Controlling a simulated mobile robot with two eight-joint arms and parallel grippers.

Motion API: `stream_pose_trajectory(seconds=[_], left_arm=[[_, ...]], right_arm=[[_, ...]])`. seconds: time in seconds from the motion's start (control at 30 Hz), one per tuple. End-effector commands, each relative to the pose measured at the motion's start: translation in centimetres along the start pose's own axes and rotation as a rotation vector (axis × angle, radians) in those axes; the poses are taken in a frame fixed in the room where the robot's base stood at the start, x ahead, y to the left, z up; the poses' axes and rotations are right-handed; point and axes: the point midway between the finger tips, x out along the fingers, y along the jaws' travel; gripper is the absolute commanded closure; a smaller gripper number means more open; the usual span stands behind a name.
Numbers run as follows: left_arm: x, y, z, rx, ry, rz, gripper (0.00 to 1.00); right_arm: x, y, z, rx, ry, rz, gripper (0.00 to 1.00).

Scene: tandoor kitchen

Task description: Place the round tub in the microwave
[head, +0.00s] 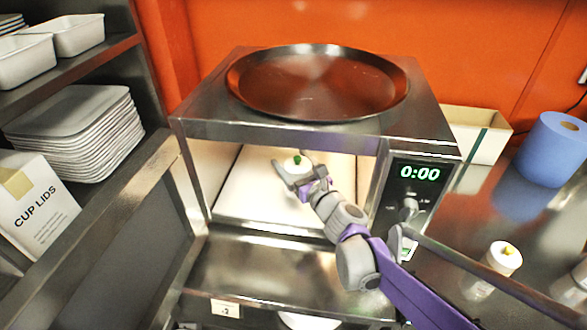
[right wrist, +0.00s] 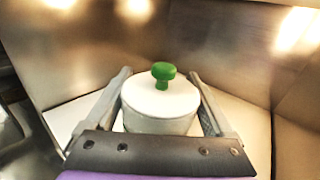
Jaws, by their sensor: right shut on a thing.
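The round tub (head: 297,166) is white with a white lid and a green knob. It is inside the open microwave (head: 425,150), in the cavity's middle, above or on the pale floor; I cannot tell whether it touches. My right gripper (head: 293,172) reaches in through the front opening and is shut on the tub. In the right wrist view the tub (right wrist: 160,105) is upright between the two fingers (right wrist: 162,100), its lower part hidden by the gripper body. My left gripper is not in view.
A large round metal pan (head: 318,85) lies on the microwave. The display reads 0:00. Shelves with trays (head: 75,135) stand left.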

Motion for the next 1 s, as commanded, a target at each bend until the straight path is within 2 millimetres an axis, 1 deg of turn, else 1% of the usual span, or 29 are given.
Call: stream_pose_trajectory(seconds=[0.2, 0.4, 0.43, 0.7, 0.83, 0.87, 0.9, 1.0], left_arm=[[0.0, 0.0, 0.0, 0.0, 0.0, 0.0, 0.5], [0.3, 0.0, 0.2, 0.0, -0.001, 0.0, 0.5], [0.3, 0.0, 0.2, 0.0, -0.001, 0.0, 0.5], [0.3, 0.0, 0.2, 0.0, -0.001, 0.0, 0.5], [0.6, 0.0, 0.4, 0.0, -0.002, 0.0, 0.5], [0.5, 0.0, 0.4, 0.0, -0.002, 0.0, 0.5], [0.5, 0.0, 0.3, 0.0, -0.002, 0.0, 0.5], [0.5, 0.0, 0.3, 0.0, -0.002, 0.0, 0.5]], right_arm=[[1.2, -1.1, 0.0, 0.001, -0.001, -0.001, 0.88], [1.2, -0.9, -3.2, 0.002, 0.0, 0.0, 0.88], [1.2, -0.9, -3.4, 0.001, 0.0, 0.0, 0.88], [1.2, -0.9, -3.6, 0.001, 0.0, 0.0, 0.88], [1.2, -0.9, -4.0, 0.001, 0.0, 0.0, 0.88], [1.2, -0.9, -4.0, 0.001, 0.0, 0.0, 0.07], [1.2, -0.9, -3.9, 0.001, 0.0, 0.0, 0.0], [1.2, -0.9, -3.9, 0.001, 0.0, 0.0, 0.0]])
